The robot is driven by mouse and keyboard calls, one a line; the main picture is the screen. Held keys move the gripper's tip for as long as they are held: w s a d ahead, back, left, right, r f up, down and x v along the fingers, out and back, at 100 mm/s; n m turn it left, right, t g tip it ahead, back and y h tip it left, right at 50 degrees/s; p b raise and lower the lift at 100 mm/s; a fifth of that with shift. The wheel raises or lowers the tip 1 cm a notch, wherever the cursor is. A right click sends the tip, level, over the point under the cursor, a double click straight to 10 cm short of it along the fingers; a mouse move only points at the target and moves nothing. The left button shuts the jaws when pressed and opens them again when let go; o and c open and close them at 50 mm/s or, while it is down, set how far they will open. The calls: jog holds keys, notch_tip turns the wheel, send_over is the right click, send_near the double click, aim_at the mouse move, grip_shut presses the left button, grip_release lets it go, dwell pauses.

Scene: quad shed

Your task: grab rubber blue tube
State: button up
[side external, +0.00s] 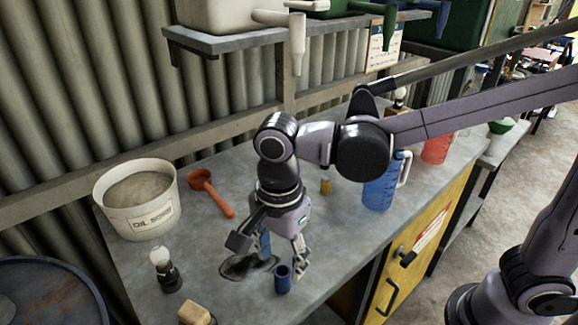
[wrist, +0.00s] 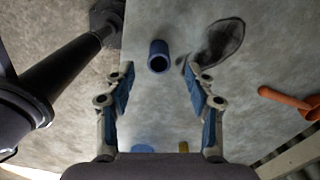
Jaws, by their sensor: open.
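The blue rubber tube (side external: 283,279) stands upright on the grey workbench, near its front edge. In the wrist view the tube (wrist: 159,56) shows its open end, ahead of my fingertips and roughly midway between them. My gripper (side external: 283,255) points down above the bench, just behind the tube in the side view. In the wrist view my gripper (wrist: 158,75) is open, with its two blue-padded fingers wide apart and nothing between them.
A dark flat patch (side external: 246,266) lies beside the tube. A brush (side external: 165,271), a wooden-topped block (side external: 196,313), an orange scoop (side external: 210,191) and a labelled white bucket (side external: 138,202) are to the left. A blue jug (side external: 381,184) and red container (side external: 437,149) stand right.

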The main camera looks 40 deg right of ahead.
aim_at(282, 271)
jog(key=shift+f, duration=2.25)
jog(key=c, duration=1)
